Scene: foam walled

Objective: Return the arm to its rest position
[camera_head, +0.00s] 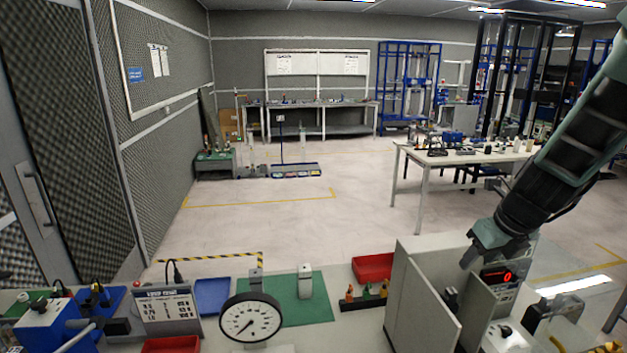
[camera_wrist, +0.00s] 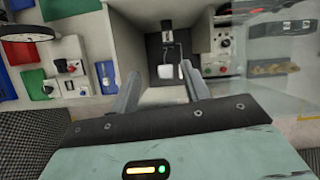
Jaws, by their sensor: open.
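My gripper (camera_head: 490,250) is at the end of my arm, which reaches in from the upper right in the head view. It points down just above and behind the open grey box (camera_head: 425,290) on the bench. In the wrist view the two fingers of my gripper (camera_wrist: 160,72) are spread apart with nothing between them. Beyond them is the open box (camera_wrist: 205,20), with a small dark fixture and a white piece inside. The fingers seem close to the box opening; whether they touch it I cannot tell.
A dial gauge (camera_head: 250,317), a green mat (camera_head: 285,300), a red bin (camera_head: 373,267) and a blue tray (camera_head: 212,296) are on the bench to the left. A red numeric display (camera_head: 497,275) sits close beside my gripper. Open floor lies behind the bench.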

